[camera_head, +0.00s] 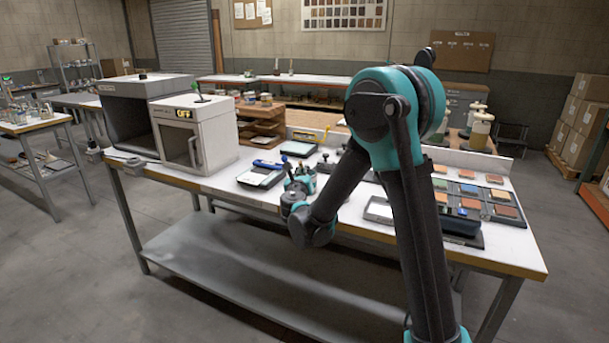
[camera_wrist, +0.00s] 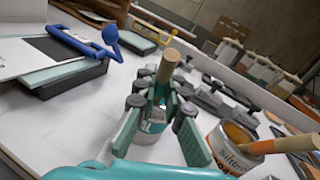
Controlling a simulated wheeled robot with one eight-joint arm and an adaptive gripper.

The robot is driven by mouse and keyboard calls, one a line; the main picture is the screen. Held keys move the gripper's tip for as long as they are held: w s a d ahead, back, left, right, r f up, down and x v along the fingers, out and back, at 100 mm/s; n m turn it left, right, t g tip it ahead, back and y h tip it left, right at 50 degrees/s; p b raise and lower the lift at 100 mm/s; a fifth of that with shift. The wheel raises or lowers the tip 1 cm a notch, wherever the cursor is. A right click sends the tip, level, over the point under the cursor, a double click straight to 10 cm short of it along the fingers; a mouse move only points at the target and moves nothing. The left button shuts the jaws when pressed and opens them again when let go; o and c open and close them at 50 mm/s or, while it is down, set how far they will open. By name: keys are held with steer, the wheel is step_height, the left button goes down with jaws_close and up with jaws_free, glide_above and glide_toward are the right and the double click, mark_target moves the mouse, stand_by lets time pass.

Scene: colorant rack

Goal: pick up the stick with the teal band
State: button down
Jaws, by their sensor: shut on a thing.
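My gripper (camera_wrist: 161,99) is shut on a stick (camera_wrist: 168,66) with a bare wooden top, standing up between the fingertips in the wrist view. A teal part shows just below the wood, but the fingers hide most of the stick, so the band is hard to tell from them. A can (camera_wrist: 149,130) with a pale, teal-lettered label shows behind and below the fingers. I cannot tell whether the stick's lower end is still in it. In the head view my gripper (camera_head: 299,184) is low over the table's front part, partly behind my arm.
An open can (camera_wrist: 228,150) with an orange-banded stick (camera_wrist: 285,145) stands close on the right. A dark-based tray (camera_wrist: 65,80) and a blue-handled tool (camera_wrist: 75,40) lie left. The white table (camera_head: 225,190) carries a grey cabinet (camera_head: 195,130) and colour samples (camera_head: 470,190).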

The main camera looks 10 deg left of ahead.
steer(key=shift+r, duration=0.15)
step_height(320, 180, up, 20)
stand_by(0.7)
steer(key=shift+a, duration=0.15)
